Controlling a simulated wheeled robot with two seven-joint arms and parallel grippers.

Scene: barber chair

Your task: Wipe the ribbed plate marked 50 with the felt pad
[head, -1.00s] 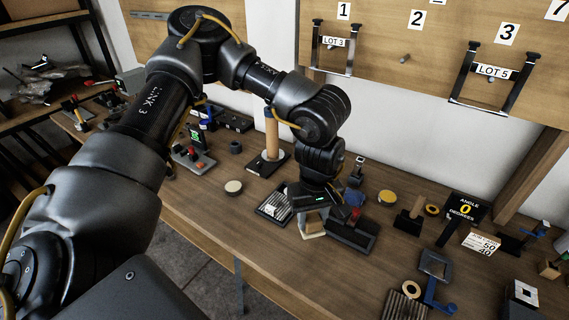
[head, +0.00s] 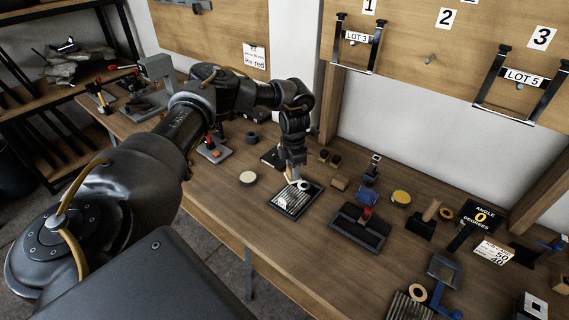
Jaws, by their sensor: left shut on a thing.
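A light ribbed plate (head: 291,202) lies in a dark tray (head: 272,207) near the middle of the table. My left gripper (head: 293,178) points down just above this plate. It is shut on a small pale block, probably the felt pad, which it largely hides; I cannot tell whether the block touches the ribs. A second ribbed plate (head: 408,306) lies at the bottom right, partly cut off by the frame. I cannot read a 50 on either plate. My right gripper is not in view.
Right of the tray is a dark plate with a red knob (head: 366,213). A round yellow-topped tin (head: 401,197), an angle display (head: 480,217) and a card showing 50 and 40 (head: 493,251) stand farther right. A pale disc (head: 248,177) lies to the left. Bare wood lies in front.

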